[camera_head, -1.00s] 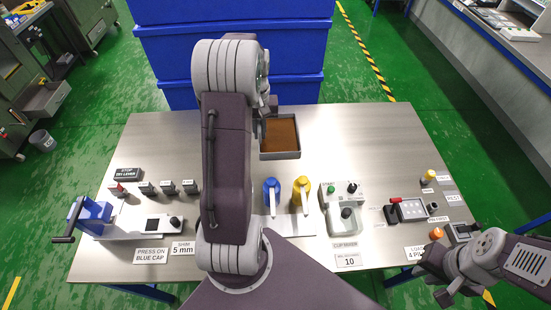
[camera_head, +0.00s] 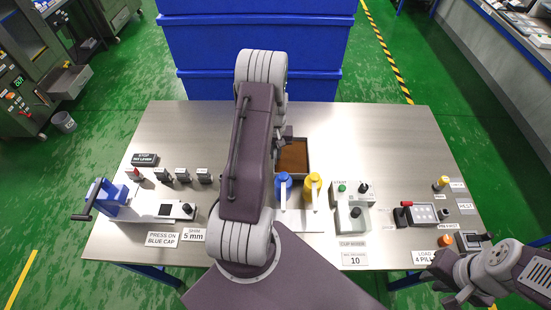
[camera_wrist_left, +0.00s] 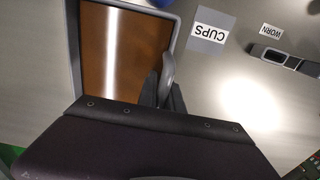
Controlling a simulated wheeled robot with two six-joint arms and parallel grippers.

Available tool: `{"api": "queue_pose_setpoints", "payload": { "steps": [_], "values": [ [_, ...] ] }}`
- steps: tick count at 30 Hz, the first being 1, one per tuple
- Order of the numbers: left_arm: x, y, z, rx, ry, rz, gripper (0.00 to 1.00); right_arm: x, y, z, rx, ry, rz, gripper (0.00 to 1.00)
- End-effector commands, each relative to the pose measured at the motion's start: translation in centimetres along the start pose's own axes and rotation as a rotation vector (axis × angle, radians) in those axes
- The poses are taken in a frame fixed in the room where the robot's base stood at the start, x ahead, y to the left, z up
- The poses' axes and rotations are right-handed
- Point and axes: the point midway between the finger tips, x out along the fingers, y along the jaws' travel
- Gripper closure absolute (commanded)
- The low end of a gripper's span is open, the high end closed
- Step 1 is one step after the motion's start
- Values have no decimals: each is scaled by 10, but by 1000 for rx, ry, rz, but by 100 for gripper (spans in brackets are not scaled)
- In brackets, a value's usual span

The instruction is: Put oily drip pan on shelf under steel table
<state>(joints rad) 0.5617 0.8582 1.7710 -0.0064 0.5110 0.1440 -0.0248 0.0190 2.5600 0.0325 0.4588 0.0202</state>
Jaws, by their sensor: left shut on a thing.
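The oily drip pan (camera_head: 293,156) is a grey rectangular tray with brown oil inside. In the head view it is just behind the blue and yellow bottles, partly hidden by my left arm. My left gripper (camera_head: 279,150) is shut on the pan's side wall. The pan also fills the upper left of the left wrist view (camera_wrist_left: 120,55), with a grey finger at its rim. I cannot tell its height above the steel table (camera_head: 390,140). The shelf under the table is hidden by the tabletop. My right gripper (camera_head: 446,284) is empty and looks open at the front right.
Blue (camera_head: 283,187) and yellow (camera_head: 313,187) bottles stand in front of the pan. A cup mixer (camera_head: 353,213) is to their right. Blue crates (camera_head: 255,45) stand behind the table. The back right tabletop is clear.

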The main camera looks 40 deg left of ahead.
Motion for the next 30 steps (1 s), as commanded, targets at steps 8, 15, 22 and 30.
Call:
{"api": "queue_pose_setpoints", "payload": {
  "steps": [8,15,22,30],
  "values": [
    [36,0,1,0,-1,0,100,-4,0,0,0,0,0,81],
    [37,0,0,0,-1,0,100,-3,0,0,0,0,0,81],
    [38,0,1,0,-2,0,68,-2,0,0,0,0,0,81],
    [34,0,1,0,-1,0,68,-6,0,-1,0,0,0,81]
  ]
}}
